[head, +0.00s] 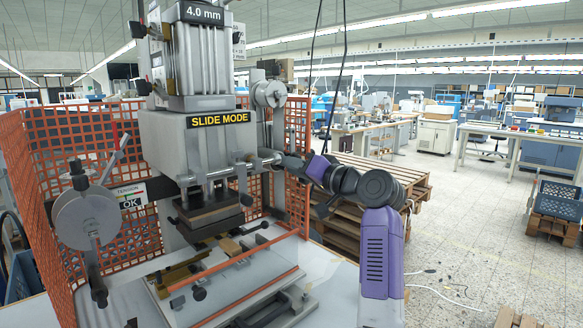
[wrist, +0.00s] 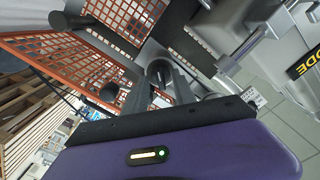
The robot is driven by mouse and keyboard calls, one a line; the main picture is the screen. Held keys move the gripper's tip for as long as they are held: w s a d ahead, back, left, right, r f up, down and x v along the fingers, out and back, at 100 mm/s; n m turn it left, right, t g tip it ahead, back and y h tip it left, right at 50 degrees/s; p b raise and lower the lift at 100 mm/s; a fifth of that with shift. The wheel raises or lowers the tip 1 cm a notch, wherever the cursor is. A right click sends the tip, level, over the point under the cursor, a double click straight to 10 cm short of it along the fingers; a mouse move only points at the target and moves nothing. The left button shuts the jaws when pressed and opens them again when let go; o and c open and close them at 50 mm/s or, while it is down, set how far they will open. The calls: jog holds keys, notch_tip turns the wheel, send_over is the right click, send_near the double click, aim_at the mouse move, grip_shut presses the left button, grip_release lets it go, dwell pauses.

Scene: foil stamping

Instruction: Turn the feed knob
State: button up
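A dark round-ended knob (wrist: 158,72) shows between my fingertips in the wrist view. I take it for the feed knob, though no label on it can be read. In the head view my gripper (head: 287,161) is at the right side of the press, at the end of a horizontal metal shaft (head: 262,161) below the "SLIDE MODE" sign. The fingers hide the knob there. In the wrist view my gripper (wrist: 160,82) has its two grey fingers apart, one on each side of the knob. I cannot tell whether they touch it.
The stamping press (head: 190,135) has an orange mesh guard (head: 137,225) behind and beside it. A grey disc (head: 87,218) on an arm is at its left. Orange rails (head: 240,298) cross the press table. Wooden pallets (head: 345,205) stand behind my arm. Open floor lies to the right.

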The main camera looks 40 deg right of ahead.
jog(key=s+b, duration=0.1)
jog(key=s, duration=0.6)
jog(key=shift+s, duration=0.4)
jog(key=shift+d, duration=0.1)
jog(key=s+d+r+m+t+h, duration=0.1)
jog(key=s+d+r+t+h, duration=0.1)
jog(key=d+r+h, duration=0.25)
jog(key=s+a+f+n+h, duration=0.1)
jog(key=s+a+f, duration=0.3)
jog(key=f, duration=0.4)
jog(key=s+a+f+h, duration=0.1)
jog(key=s+a+f, duration=0.35)
jog(key=f, duration=0.25)
jog(key=s+a+f+n+h, duration=0.1)
jog(key=s+a+f, duration=0.35)
jog(key=f, duration=0.35)
jog(key=s+a+f+n+g+y, duration=0.1)
jog(key=s+a+f+n+y, duration=0.1)
jog(key=s+a+f, duration=0.3)
jog(key=s+a+f+n+g+y, duration=0.2)
jog(key=s+a+f, duration=0.3)
jog(key=s, duration=0.8)
jog(key=s+a+f+n+g+y, duration=0.2)
jog(key=s+a+f, duration=0.3)
jog(key=s+a, duration=0.4)
jog(key=shift+s+a+f+n+y, duration=0.2)
jog(key=shift+s+a+n+y, duration=0.1)
jog(key=shift+y, duration=0.15)
